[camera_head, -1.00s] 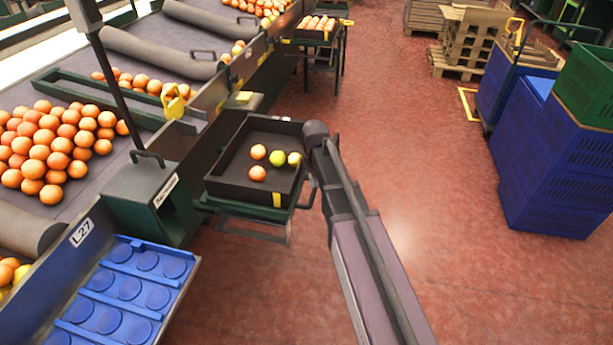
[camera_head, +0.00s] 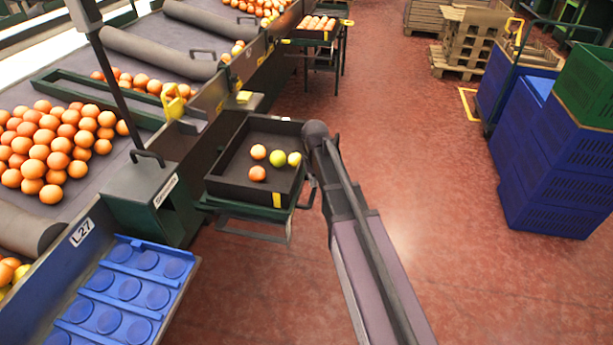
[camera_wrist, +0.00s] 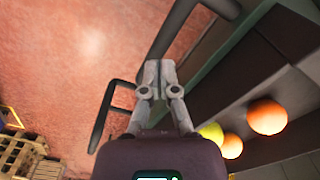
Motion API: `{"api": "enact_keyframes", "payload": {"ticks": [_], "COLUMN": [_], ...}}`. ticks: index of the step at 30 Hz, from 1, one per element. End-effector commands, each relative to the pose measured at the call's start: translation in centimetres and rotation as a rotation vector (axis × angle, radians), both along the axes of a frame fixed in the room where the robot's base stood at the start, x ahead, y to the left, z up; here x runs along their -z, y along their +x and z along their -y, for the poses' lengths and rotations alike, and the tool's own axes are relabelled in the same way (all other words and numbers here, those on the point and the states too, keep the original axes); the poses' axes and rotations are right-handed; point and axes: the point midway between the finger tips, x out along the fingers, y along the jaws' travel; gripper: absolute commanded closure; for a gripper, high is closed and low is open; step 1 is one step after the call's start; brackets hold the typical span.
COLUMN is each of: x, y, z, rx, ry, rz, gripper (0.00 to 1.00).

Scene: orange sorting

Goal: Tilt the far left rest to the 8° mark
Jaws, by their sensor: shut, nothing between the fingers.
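A tilting rest (camera_head: 212,204) with a green frame stands beside the line in the head view. It carries a dark tray (camera_head: 236,192) holding several fruits (camera_head: 257,174), orange and yellow-green. A dark looped handle (camera_head: 311,193) is at its right side. A similar rest with a tray of oranges (camera_head: 318,23) stands farther back; I cannot tell which one is the far left rest. No degree mark is readable. In the wrist view my gripper (camera_wrist: 155,68) is shut and empty beside a dark bar (camera_wrist: 157,45); contact is unclear. In the head view my arm hides it.
A sloped conveyor with many oranges (camera_head: 55,150) runs along the left. A blue tray with round pads (camera_head: 128,290) is at the lower left. Blue crates (camera_head: 550,165) and pallets (camera_head: 470,45) stand at the right. The red floor between is clear.

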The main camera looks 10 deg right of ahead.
Motion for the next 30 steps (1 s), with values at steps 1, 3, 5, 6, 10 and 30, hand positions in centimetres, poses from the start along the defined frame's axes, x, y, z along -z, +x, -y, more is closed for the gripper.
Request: {"api": "enact_keyframes", "payload": {"ticks": [1,3,5,6,10,30], "x": [0.09,0.15,0.2,0.24,0.34,0.91], "y": [0.0,0.0,0.0,0.0,0.0,0.0], "z": [0.0,0.0,0.0,0.0,0.0,0.0], "rx": [0.0,0.0,0.0,0.0,0.0,0.0], "ry": [0.0,0.0,0.0,0.0,0.0,0.0], "rz": [0.0,0.0,0.0,0.0,0.0,0.0], "gripper": [1.0,1.0,1.0,1.0,1.0,1.0]}}
